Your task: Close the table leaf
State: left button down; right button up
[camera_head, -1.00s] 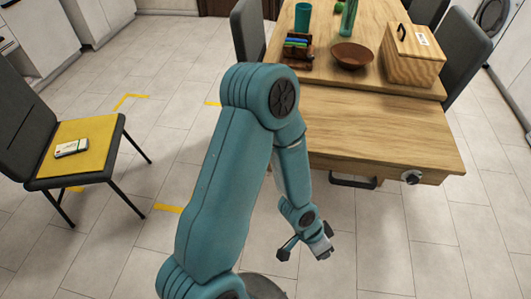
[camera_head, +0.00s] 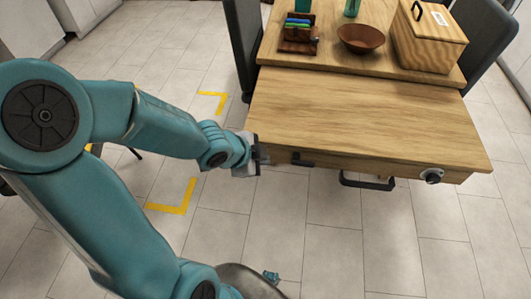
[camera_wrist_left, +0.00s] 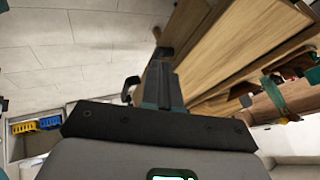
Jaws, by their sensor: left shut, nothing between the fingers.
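The table leaf (camera_head: 360,118) is a light wooden panel at the front of the table. It sticks out towards me, slightly below the main top (camera_head: 345,70), and also shows in the left wrist view (camera_wrist_left: 228,48). A dark handle (camera_head: 367,184) hangs under its front edge, and a round knob (camera_head: 432,177) sits at its front right. My left gripper (camera_head: 264,154) is shut and empty at the leaf's front left corner. I cannot tell whether it touches the leaf. In the left wrist view its fingers (camera_wrist_left: 160,82) point at the wooden edge. My right gripper is not in view.
On the main top stand a brown bowl (camera_head: 361,38), a wooden box (camera_head: 428,40) and a small rack (camera_head: 299,36). Dark chairs flank the table on the left (camera_head: 243,40) and right (camera_head: 485,35). Yellow marks (camera_head: 175,208) lie on the open tiled floor.

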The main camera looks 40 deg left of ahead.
pick_arm(q)
jog(key=b, duration=0.8)
send_near(287, 155)
notch_tip(287, 155, down, 4)
jog(key=d, duration=0.2)
jog(key=w+a+p, duration=0.1)
jog(key=w+p, duration=0.1)
jog(key=p, duration=0.1)
jog(key=shift+w+a+r, duration=0.15)
jog(key=shift+w+a, duration=0.1)
jog(key=shift+a, duration=0.15)
jog(key=shift+w, duration=0.15)
